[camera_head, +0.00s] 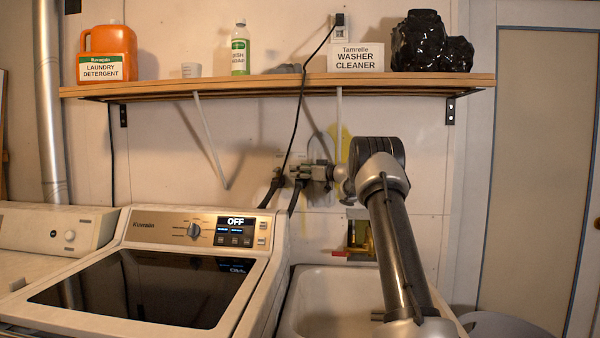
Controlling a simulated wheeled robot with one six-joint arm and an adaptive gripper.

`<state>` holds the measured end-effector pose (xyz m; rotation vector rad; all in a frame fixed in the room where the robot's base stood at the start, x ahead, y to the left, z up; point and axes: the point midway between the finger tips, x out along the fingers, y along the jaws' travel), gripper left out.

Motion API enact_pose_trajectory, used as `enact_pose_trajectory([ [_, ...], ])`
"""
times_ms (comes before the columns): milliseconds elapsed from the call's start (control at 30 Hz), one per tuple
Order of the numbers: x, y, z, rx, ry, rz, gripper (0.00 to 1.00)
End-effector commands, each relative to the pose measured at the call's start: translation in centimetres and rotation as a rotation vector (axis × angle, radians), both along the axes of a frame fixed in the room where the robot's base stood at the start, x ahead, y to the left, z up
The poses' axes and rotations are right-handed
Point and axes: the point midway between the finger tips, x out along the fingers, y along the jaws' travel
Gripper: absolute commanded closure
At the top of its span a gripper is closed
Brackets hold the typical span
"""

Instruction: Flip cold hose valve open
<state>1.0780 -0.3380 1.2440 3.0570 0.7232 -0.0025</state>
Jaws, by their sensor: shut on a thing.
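My gripper (304,174) reaches left along the wall above the sink, at the hose valves (281,177). It is shut on a small part there, which looks like a hose valve handle. The fingers and the arm's wrist hide much of the valves, so I cannot make out the handle's angle or tell cold from hot. Two dark hoses (268,193) run down from the valves behind the washer.
A wooden shelf (270,90) with bottles and a washer cleaner box (356,59) spans above. A black cord (303,100) hangs down near the valves. The washer (262,265) stands at left, the sink (310,272) below, and brass plumbing (368,243) behind my arm.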

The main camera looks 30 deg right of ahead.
Motion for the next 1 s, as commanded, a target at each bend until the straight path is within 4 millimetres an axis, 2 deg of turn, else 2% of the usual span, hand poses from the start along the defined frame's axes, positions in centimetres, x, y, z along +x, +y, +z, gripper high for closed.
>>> enact_pose_trajectory([
  [233, 0.0, -0.1, 0.3, 0.004, -0.004, -0.004, 0.63],
  [267, 0.0, -0.1, 0.3, 0.004, -0.004, -0.004, 0.37],
  [333, 0.0, -0.1, 0.4, 0.004, -0.004, -0.004, 0.24],
  [533, 0.0, -0.1, 0.4, 0.004, -0.004, -0.005, 0.23],
  [667, -1.0, -0.7, 0.5, 0.004, -0.005, -0.006, 0.23],
  [1000, -7.6, -4.0, 0.2, 0.002, -0.001, -0.006, 0.23],
])
